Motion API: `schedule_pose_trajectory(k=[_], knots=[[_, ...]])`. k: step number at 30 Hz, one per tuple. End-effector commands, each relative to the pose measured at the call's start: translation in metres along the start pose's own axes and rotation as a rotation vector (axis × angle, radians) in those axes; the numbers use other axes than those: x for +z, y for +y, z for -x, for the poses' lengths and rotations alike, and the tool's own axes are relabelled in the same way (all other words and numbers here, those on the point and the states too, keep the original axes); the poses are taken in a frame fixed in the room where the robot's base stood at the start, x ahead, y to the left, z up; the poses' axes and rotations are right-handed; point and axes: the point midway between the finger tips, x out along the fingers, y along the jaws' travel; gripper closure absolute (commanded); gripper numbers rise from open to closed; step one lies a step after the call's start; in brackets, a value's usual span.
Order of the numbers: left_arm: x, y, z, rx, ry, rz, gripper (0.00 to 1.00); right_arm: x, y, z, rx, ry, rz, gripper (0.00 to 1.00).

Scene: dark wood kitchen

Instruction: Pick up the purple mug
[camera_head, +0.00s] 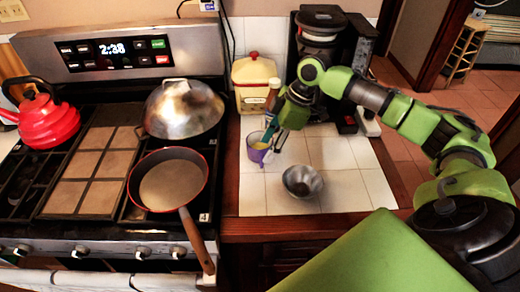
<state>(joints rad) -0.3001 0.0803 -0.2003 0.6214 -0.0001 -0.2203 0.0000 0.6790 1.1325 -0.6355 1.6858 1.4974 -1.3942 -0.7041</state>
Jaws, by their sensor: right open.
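The purple mug (257,149) stands on the white tiled counter, close to its left edge beside the stove. The gripper is open. My left gripper does not show.
A yellow canister (254,82) and a black coffee maker (318,35) stand behind. The stove holds a frying pan (168,182), a domed metal lid (184,108) and a red kettle (46,120). The counter's front right is clear.

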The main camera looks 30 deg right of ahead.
Motion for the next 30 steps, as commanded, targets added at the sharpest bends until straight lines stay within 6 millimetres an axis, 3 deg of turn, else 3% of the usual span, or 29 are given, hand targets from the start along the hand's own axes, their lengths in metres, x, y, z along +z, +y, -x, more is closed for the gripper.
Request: schedule_pose_trajectory(k=[8,15,24,30], knots=[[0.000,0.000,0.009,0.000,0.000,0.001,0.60,0.000,-0.001,-0.021,-0.002,-0.001,-0.001,0.53],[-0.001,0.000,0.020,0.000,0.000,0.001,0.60,0.002,-0.001,-0.056,-0.001,0.000,0.000,0.53],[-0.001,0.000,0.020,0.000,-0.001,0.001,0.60,0.003,-0.001,-0.064,0.001,-0.001,0.001,0.53],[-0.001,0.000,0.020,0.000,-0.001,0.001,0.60,0.003,-0.001,-0.064,0.001,-0.001,0.001,1.00]])
